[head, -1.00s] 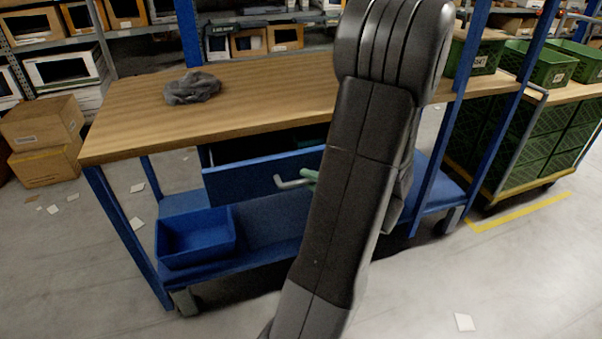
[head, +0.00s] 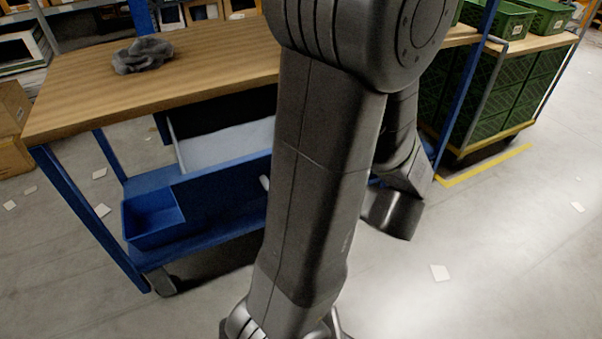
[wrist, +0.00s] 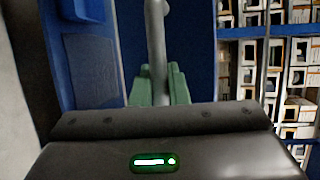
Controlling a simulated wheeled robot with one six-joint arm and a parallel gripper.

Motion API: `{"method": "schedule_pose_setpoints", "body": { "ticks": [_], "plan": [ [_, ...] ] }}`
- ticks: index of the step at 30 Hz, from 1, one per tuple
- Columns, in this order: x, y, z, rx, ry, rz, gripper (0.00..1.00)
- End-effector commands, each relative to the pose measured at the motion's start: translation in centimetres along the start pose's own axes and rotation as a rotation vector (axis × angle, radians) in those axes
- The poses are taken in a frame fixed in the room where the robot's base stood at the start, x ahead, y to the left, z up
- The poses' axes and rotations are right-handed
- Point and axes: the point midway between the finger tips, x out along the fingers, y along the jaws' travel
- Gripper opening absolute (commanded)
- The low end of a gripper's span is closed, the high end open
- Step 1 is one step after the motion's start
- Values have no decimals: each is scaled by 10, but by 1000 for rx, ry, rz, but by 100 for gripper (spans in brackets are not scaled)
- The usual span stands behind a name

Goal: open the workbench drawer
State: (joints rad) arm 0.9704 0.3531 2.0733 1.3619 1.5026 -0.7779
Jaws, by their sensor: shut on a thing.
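The workbench drawer (head: 228,147) stands pulled out under the wooden top, and its pale inside shows in the head view. Its blue front (head: 222,188) faces me, partly hidden by my arm. A short end of the grey handle (head: 264,182) shows beside my arm. In the wrist view the handle bar (wrist: 157,45) runs between the green fingertips of my gripper (wrist: 158,88), with the blue drawer front (wrist: 195,45) behind it. My gripper is shut on the handle. In the head view my arm hides the gripper.
The wooden workbench top (head: 190,70) holds a crumpled grey cloth (head: 143,56). A blue bin (head: 152,216) sits on the lower shelf, close to the drawer front. A trolley with green crates (head: 490,95) stands at right. The floor in front is mostly clear.

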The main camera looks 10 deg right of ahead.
Motion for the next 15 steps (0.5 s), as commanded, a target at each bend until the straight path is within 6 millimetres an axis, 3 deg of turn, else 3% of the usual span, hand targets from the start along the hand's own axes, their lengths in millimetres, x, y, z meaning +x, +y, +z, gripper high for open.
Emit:
{"method": "schedule_pose_setpoints", "body": {
  "ticks": [7,8,9,15],
  "plan": [
    [0,0,0,0,-1,2,0],
    [0,0,0,0,-1,2,20],
    [0,0,0,0,-1,1,23],
    [0,0,0,0,-1,1,23]
  ]
}}
